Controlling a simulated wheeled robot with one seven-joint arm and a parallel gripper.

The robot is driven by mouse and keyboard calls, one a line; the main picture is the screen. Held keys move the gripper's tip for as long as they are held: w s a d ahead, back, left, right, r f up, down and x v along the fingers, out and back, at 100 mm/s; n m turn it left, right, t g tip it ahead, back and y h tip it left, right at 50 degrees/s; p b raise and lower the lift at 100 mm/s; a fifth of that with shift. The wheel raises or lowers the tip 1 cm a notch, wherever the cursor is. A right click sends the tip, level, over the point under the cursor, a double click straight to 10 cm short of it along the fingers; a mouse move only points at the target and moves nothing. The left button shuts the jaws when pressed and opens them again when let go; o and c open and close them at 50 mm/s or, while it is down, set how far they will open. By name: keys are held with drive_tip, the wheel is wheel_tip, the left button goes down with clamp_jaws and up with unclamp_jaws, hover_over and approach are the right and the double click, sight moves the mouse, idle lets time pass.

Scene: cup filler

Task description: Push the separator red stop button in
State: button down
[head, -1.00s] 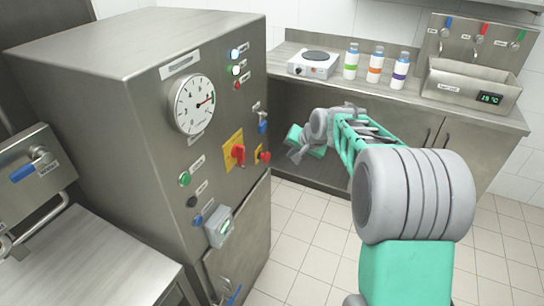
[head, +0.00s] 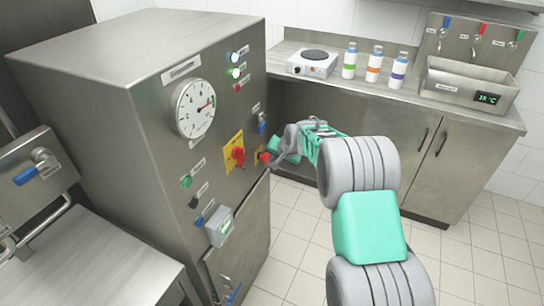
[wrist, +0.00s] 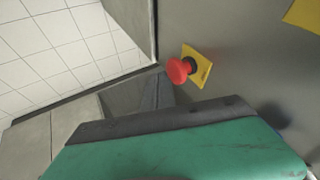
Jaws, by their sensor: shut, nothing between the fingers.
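The red stop button (head: 264,157) is a mushroom knob on a small yellow plate, low on the right part of the steel cabinet's front panel. In the wrist view the red button (wrist: 178,70) stands out from its yellow plate on a dark stem. My gripper (head: 272,160) is shut and empty, with its tip close beside the button in the head view. I cannot tell whether it touches. In the wrist view my green and dark gripper body fills the bottom, and a gap shows between it and the button.
A red rotary switch (head: 238,155) on a yellow plate sits left of the button. A pressure gauge (head: 195,108) and a green button (head: 186,182) are on the same panel. A counter with bottles (head: 374,66) stands behind. The tiled floor right of the cabinet is open.

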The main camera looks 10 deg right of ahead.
drive_tip(key=shift+w+a, duration=0.25)
drive_tip(key=shift+a, duration=0.05)
drive_tip(key=shift+w+a+f+b, duration=0.2)
drive_tip(key=shift+w+a+b, duration=0.2)
drive_tip(key=shift+b, duration=0.25)
drive_tip(key=shift+w+a+r, duration=0.1)
drive_tip(key=shift+a+r, duration=0.25)
drive_tip(key=shift+a, duration=0.15)
drive_tip(key=shift+d, duration=0.3)
drive_tip(key=s+d+r+b, duration=0.1)
drive_tip(key=s+d+r, duration=0.4)
drive_tip(key=s+r, duration=0.2)
drive_tip(key=shift+s+r, duration=0.3)
drive_tip(key=shift+s, duration=0.4)
